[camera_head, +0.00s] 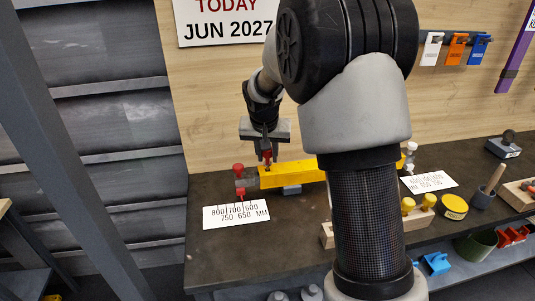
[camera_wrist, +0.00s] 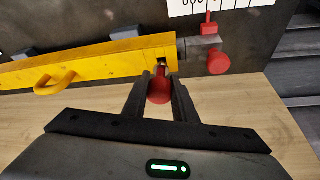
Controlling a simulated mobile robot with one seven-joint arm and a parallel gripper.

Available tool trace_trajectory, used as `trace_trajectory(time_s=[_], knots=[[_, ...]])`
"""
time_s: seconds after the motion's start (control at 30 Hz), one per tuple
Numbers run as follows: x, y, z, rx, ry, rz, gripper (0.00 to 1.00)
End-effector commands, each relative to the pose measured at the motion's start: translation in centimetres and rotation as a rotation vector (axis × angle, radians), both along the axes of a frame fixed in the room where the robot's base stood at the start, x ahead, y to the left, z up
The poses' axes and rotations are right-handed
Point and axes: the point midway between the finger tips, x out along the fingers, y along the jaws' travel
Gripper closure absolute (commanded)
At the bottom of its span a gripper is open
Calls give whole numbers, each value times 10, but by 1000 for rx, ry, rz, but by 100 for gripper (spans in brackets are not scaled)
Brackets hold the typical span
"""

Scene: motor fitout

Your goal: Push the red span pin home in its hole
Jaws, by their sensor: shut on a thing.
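My gripper (camera_head: 267,152) is over the left end of a yellow bar (camera_head: 310,172). In the wrist view my gripper (camera_wrist: 160,82) is shut on a red pin (camera_wrist: 159,90), whose rounded red head shows between the two dark fingers. The red pin (camera_head: 267,156) also shows in the head view, below the gripper. In the wrist view the pin's far end meets the bar (camera_wrist: 95,64) near its end, at a small dark opening.
A grey end piece (camera_wrist: 199,49) beyond the bar's end carries a red knob (camera_wrist: 218,62) and a red clamp-like part (camera_wrist: 209,26). A white scale card (camera_head: 236,213) lies in front. A yellow loop handle (camera_wrist: 55,82) sticks out of the bar. The bench's front left is clear.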

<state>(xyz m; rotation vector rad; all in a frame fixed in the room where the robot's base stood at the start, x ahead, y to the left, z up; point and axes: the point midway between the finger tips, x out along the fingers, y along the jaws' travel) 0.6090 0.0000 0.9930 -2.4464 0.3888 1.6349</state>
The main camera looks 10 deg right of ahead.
Motion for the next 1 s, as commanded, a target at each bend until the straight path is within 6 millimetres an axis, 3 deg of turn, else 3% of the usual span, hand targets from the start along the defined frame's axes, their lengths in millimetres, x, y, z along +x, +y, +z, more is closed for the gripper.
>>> trace_trajectory(time_s=[0.8, 0.83, 0.93, 1.0], knots=[[0, 0, -21, 0, 0, 0, 98], [0, 0, -21, 0, -1, 0, 72], [0, 0, -20, 0, 0, 0, 55], [0, 0, -20, 0, 0, 0, 53]])
